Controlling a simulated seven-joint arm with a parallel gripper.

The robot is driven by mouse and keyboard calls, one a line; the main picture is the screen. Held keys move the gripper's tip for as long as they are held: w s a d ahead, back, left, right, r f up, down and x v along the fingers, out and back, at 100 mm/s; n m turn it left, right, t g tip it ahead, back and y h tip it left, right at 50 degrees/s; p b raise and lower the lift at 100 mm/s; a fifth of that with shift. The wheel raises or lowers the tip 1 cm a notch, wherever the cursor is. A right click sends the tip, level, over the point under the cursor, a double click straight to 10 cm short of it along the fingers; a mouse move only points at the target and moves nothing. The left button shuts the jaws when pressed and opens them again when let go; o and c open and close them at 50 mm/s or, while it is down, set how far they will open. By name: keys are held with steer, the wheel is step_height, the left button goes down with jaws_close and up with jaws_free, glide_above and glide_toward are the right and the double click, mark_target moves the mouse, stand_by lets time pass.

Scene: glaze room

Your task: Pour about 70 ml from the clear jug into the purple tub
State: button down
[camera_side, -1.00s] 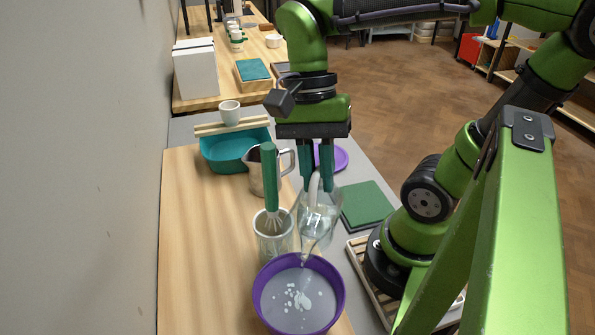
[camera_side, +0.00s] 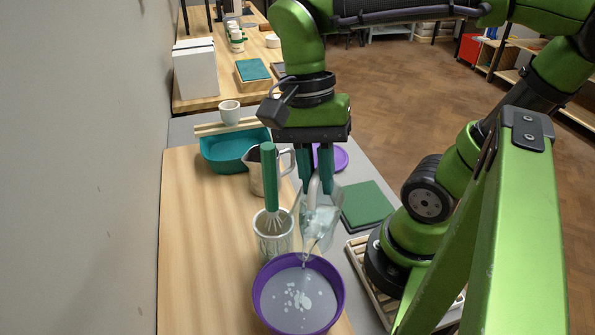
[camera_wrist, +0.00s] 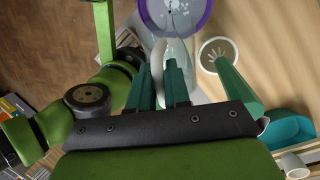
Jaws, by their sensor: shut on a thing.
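The clear jug (camera_side: 321,222) is held by my gripper (camera_side: 315,182), whose teal fingers are shut on its handle. The jug is tilted toward the camera, and a thin stream falls from its spout. The purple tub (camera_side: 258,293) stands below at the front of the wooden board, with grey liquid and white patches inside. The stream lands in the tub. In the wrist view the tub (camera_wrist: 206,22) is at the top, and my gripper (camera_wrist: 160,75) partly hides the jug. The liquid level in the jug is hard to read.
A container (camera_side: 274,243) holding a green-handled whisk (camera_side: 270,180) stands close left of the jug. Behind are a metal pitcher (camera_side: 256,178), a teal bin (camera_side: 222,155) and a purple lid (camera_side: 341,158). A green mat (camera_side: 366,206) lies right. The board's left side is clear.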

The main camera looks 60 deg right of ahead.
steer(key=d+y, duration=0.1)
steer(key=d+f+y, duration=0.2)
steer(key=shift+w+d+f+g, duration=0.1)
steer(key=shift+w+d+g, duration=0.2)
steer(key=shift+d+g, duration=0.1)
steer(key=shift+w+d+n+g+y, duration=0.15)
steer(key=shift+d+y, duration=0.25)
steer(key=shift+y, duration=0.4)
steer(key=shift+w+d+n+g+y, duration=0.15)
steer(key=shift+d+y, duration=0.25)
steer(key=shift+y, duration=0.4)
steer(key=shift+s, duration=0.1)
